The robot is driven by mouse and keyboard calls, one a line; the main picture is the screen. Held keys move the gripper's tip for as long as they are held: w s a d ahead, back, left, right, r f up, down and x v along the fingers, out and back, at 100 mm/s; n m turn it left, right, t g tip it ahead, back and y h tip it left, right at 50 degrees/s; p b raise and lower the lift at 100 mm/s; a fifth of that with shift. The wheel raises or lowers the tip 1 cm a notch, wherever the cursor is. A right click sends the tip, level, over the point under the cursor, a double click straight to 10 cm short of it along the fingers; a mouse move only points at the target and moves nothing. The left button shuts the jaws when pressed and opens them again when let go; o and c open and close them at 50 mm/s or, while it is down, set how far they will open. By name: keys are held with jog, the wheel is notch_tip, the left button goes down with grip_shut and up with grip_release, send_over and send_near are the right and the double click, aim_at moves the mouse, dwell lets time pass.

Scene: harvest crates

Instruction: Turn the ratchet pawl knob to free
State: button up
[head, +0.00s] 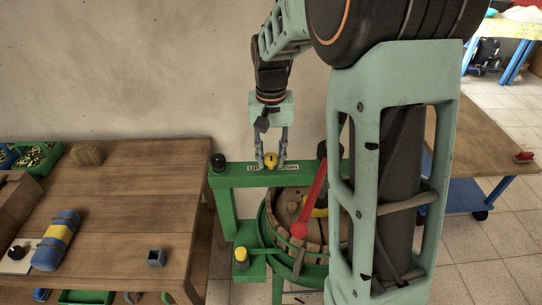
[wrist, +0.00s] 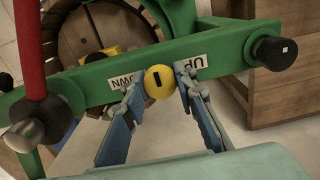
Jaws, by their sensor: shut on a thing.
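The yellow knob (head: 270,159) sits on the green crossbeam (head: 228,179) of a press, between white labels. In the wrist view, the knob (wrist: 160,82) has a short dark mark on its face, with the label "UP" (wrist: 188,70) to its right and the label ending in "WN" (wrist: 115,82) to its left, partly hidden by a finger. My gripper (head: 271,163) comes down from above and is shut on the knob, one finger on each side. The wrist view shows the gripper's fingers (wrist: 161,94) flanking the knob.
A red lever (head: 313,200) slants over the slatted tub (head: 282,208) below the crossbeam. A black knob (head: 218,162) stands at the beam's left end. A wooden table (head: 130,190) with a blue-and-yellow roll (head: 56,240) stands left. My arm hides the beam's right part.

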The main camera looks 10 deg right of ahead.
aim_at(271, 156)
jog(key=o, duration=1.2)
jog(key=shift+c, duration=0.2)
jog(key=shift+r, duration=0.1)
notch_tip(271, 156, up, 12)
